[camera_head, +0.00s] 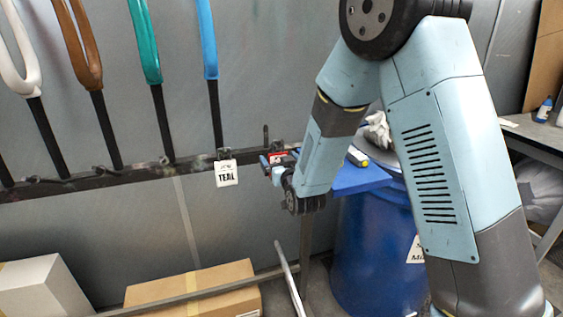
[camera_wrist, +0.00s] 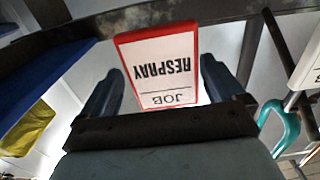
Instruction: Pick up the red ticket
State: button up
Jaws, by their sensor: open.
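In the wrist view my gripper (camera_wrist: 160,70) is open, with one finger on each side of the card. The card appears between or just beyond the fingertips; its depth and any contact are unclear.
A white "TEAL" tag (camera_head: 227,174) hangs from the dark rail (camera_head: 80,182), close left of my gripper. Several coloured frame parts, one blue (camera_head: 208,40), lean above the rail. A blue drum (camera_head: 375,255) with a blue board (camera_head: 350,182) stands right. Boxes (camera_head: 195,290) lie below.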

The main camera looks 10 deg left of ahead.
jog(key=shift+w+a, duration=0.3)
jog(key=shift+a, duration=0.55)
jog(key=shift+w+d, duration=0.1)
jog(key=shift+d, duration=0.15)
jog(key=shift+c, duration=0.6)
jog(key=c, duration=0.9)
